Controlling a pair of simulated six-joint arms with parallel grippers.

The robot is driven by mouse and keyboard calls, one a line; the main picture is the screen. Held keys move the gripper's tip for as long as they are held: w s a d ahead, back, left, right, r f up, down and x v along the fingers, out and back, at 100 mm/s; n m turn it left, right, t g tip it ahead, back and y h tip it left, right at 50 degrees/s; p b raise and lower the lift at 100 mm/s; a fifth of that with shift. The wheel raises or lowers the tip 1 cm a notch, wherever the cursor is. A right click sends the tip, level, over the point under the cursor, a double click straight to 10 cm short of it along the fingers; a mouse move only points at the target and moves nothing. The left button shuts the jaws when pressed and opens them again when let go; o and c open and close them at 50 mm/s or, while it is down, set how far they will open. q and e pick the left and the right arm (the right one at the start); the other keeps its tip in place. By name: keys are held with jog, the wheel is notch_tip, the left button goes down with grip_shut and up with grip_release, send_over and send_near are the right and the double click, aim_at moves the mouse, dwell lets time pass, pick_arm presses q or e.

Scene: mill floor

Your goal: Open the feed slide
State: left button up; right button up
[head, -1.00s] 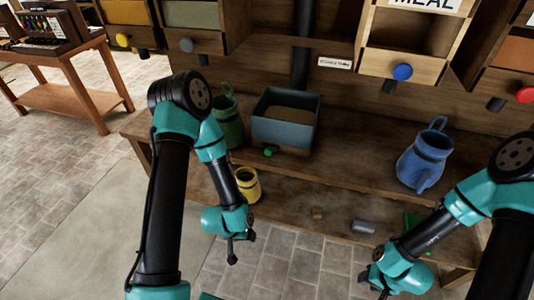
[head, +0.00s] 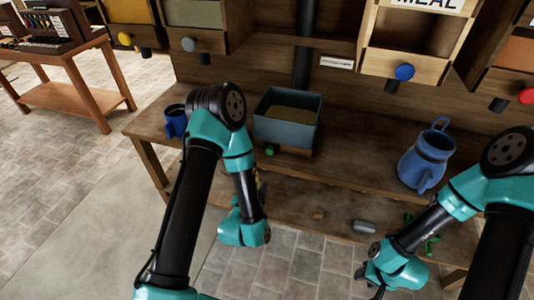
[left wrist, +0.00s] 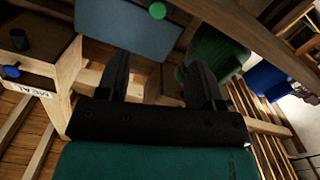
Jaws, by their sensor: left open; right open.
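A small green knob (head: 270,151) sticks out at the front underside of a blue-grey box (head: 287,138) holding grainy meal. I take this knob for the feed slide's handle; the slide's own plate is not clear. The knob also shows at the top of the left wrist view (left wrist: 157,11), beyond the fingertips of my left gripper (left wrist: 155,75), which is open and empty. My right gripper (head: 375,283) is open, low at the front right, far from the knob.
A blue jug (head: 424,162) stands on the bench's right; a blue mug (head: 176,122) on its left. A green jug (left wrist: 215,52) is close beyond my left fingers. The MEAL bin with a blue knob (head: 404,72) is above. A grey cylinder (head: 364,227) lies on the lower shelf.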

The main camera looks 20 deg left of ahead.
aim_at(269, 152)
pick_arm(q)
jog(key=shift+r, duration=0.4)
jog(key=shift+w, duration=0.1)
jog(key=w, duration=1.7)
jog(key=shift+w+d, duration=0.1)
grip_shut()
